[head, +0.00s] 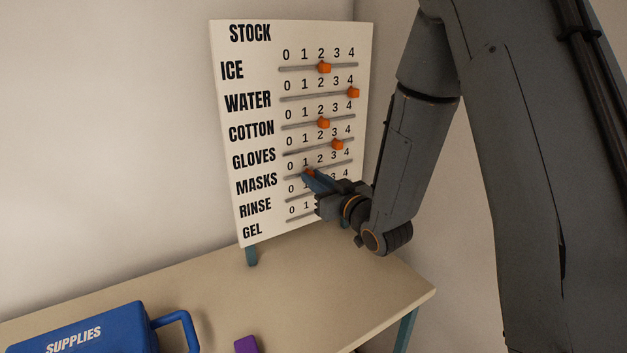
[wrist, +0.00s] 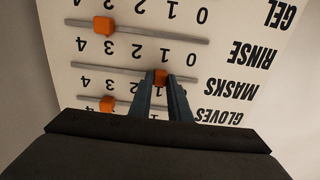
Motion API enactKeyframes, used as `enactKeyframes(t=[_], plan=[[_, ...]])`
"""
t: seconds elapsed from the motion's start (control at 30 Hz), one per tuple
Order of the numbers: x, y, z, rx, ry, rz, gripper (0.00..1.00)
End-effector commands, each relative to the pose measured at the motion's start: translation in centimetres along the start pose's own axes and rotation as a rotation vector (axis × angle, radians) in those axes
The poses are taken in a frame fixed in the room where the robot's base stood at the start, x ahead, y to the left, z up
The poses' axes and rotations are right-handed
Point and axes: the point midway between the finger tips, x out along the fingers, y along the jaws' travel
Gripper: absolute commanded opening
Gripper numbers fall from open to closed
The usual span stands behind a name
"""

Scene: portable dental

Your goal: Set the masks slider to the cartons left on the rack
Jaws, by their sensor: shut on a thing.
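The masks slider's orange knob (head: 309,172) sits near the 1 mark on the white STOCK board (head: 262,60). It also shows in the wrist view (wrist: 161,76), where the board appears upside down. My gripper (head: 314,178) is shut on this knob, with its blue fingers (wrist: 163,98) on either side of it. The fingers hide part of the masks numbers in the wrist view. The rack with the cartons is not in view.
Other orange knobs stand at ice (head: 324,68) 2, water (head: 353,92) 4, cotton (head: 323,123) 2, gloves (head: 337,144) 3 and rinse (wrist: 103,26) about 3. A blue supplies box (head: 115,310) and a purple object (head: 246,344) are on the table (head: 330,285).

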Motion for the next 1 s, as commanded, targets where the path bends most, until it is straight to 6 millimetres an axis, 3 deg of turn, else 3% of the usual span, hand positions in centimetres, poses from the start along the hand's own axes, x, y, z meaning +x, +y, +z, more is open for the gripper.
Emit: enactKeyframes(t=[0.03, 0.07, 0.17, 0.53, 1.0], plan=[[0.1, 0.0, -0.1, -0.001, 0.003, 0.0, 0.0], [0.1, 0.0, -0.1, -0.001, 0.003, 0.0, 0.22], [0.1, -0.1, -0.1, 0.0, 0.002, -0.002, 0.36], [-0.5, -0.2, 0.0, 0.0, 0.001, -0.003, 0.36], [-7.1, 0.0, 0.1, 0.0, 0.001, 0.0, 0.36]])
